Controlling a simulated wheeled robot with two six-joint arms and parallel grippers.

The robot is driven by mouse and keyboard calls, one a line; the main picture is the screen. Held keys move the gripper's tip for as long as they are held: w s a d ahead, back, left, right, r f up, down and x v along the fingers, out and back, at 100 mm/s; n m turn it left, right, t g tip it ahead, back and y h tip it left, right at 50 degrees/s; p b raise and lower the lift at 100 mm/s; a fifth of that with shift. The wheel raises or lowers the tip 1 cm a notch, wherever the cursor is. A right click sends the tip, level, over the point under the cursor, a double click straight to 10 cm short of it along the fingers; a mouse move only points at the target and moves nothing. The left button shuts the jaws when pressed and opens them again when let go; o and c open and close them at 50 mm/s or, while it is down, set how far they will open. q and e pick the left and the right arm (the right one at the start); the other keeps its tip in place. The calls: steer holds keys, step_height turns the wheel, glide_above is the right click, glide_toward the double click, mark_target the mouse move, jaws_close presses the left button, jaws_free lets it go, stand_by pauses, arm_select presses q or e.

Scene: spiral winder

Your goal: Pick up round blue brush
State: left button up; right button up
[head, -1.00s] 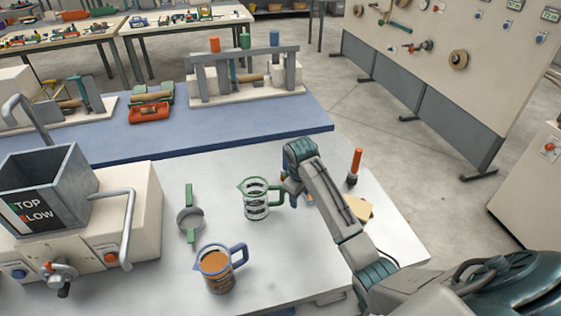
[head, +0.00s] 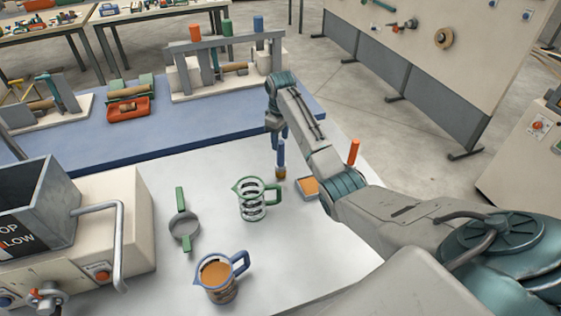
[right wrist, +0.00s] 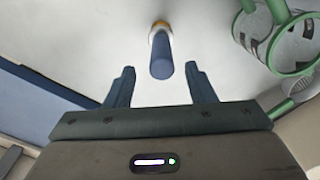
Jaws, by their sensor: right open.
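The round blue brush (head: 281,156) stands upright on the white tabletop, blue handle up and tan bristles down. My right gripper (head: 277,131) points down just above the handle's top and is open. In the right wrist view the blue brush (right wrist: 161,62) shows end-on, its handle end lined up with the gap between the two spread fingers of the right gripper (right wrist: 160,72). The fingers look apart from the handle. My left gripper is out of view.
A green-handled glass jug (head: 252,200) stands close left of the brush. A blue-rimmed orange block or tray (head: 309,187) and an orange-handled tool (head: 353,152) are to its right. A strainer (head: 184,228) and a blue-handled jug (head: 218,276) stand nearer the grey-hopper machine (head: 38,212).

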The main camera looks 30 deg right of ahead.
mark_target(281, 149)
steer(key=f, duration=0.1)
steer(key=f+p, duration=0.2)
steer(key=shift+s+f, duration=0.25)
steer(key=shift+f, duration=0.1)
steer(key=shift+s+f, duration=0.1)
steer(key=shift+f, duration=0.55)
steer(key=shift+c, duration=0.9)
steer(key=c, duration=0.9)
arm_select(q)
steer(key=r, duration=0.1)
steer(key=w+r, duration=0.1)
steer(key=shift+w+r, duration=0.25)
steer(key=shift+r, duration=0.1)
